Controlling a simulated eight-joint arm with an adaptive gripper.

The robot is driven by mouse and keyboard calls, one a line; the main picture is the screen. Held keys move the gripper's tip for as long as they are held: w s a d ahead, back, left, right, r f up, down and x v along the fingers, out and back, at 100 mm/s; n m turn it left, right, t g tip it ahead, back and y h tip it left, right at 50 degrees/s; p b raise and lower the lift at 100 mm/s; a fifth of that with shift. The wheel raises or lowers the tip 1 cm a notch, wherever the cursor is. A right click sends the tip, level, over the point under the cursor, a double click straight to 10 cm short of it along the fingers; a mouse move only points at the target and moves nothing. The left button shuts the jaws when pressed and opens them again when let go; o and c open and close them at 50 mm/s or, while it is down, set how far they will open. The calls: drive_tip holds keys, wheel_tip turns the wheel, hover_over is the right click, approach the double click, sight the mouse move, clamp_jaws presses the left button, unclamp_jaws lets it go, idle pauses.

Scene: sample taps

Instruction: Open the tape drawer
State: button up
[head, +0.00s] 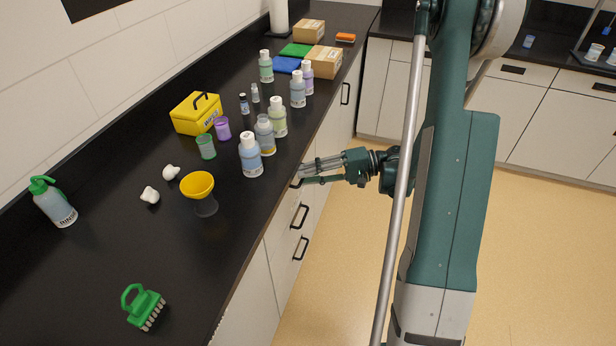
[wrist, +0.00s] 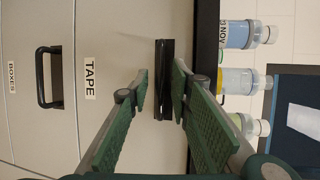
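The tape drawer (wrist: 110,110) is the top drawer under the counter edge and looks shut. Its "TAPE" label (wrist: 90,80) reads sideways in the wrist view. Its black handle (wrist: 165,60) shows between my two fingers. My gripper (head: 308,172) is at the counter front by the top drawer in the head view. In the wrist view my gripper (wrist: 161,82) is open, one finger on each side of the handle. I see gaps between the fingers and the handle, so it is not gripped. The fingers partly hide the drawer front.
The drawer below has a black handle (wrist: 42,78) and a "BOXES" label (wrist: 12,77). Several bottles, including a blue one (head: 250,156), stand near the counter edge above. A yellow funnel (head: 198,185) is nearby. The floor (head: 345,270) before the drawers is clear.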

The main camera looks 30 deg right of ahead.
drive_tip(key=shift+c, duration=0.6)
clamp_jaws()
drive_tip(key=s+d, duration=0.6)
drive_tip(key=shift+s+d, duration=0.3)
drive_tip(key=shift+d, duration=0.1)
drive_tip(key=shift+o, duration=0.6)
unclamp_jaws()
